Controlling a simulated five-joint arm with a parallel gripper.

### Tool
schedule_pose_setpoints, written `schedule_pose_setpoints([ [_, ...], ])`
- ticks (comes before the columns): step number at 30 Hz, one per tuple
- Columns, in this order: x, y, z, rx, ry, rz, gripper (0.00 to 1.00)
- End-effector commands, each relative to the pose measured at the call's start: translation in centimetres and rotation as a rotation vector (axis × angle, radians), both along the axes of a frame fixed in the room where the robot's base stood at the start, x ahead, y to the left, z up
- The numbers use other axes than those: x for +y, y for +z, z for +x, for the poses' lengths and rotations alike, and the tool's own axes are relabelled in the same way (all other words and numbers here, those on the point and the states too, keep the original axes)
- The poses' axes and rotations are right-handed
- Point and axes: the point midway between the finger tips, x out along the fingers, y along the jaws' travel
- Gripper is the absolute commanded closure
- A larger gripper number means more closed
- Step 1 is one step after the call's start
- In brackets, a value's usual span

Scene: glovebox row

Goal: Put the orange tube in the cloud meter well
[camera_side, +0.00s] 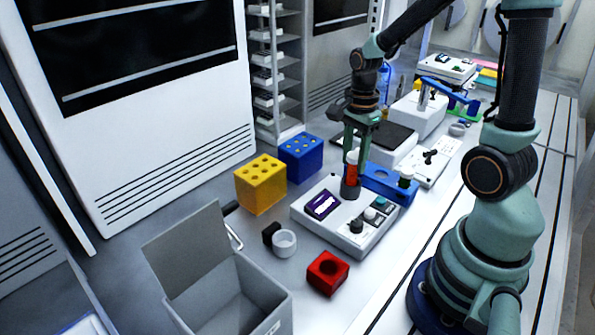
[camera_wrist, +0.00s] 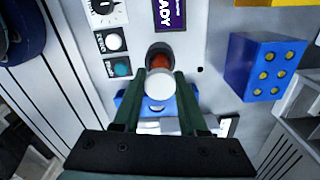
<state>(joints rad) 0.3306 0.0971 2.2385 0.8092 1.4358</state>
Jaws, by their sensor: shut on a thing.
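The orange tube (camera_side: 352,172), with a white cap, stands roughly upright between the fingers of my gripper (camera_side: 356,154). In the wrist view my gripper (camera_wrist: 156,78) is shut on the tube near its white cap (camera_wrist: 159,85). The cloud meter (camera_side: 318,226) is a pale box with a purple display, a knob and buttons. Its well (camera_side: 350,189) is a dark round collar directly under the tube. In the wrist view the orange part shows within the dark mouth of the well (camera_wrist: 158,48). How deep the lower end sits is hidden.
A blue rack (camera_side: 383,183) holding a dark-capped tube stands close behind the meter. Yellow (camera_side: 260,184) and blue (camera_side: 300,158) holed blocks stand left of it. A red block (camera_side: 327,273), a white cup (camera_side: 284,243) and an open grey bin (camera_side: 235,290) are in front.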

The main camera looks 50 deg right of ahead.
Motion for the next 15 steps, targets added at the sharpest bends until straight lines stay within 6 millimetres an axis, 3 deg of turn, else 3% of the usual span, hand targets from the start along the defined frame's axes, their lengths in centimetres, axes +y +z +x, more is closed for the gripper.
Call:
schedule_pose_setpoints([
  [6,0.0,-2.5,-0.1,0.003,0.0,0.001,1.0],
  [15,0.0,-2.7,0.0,0.001,0.0,0.0,1.0],
])
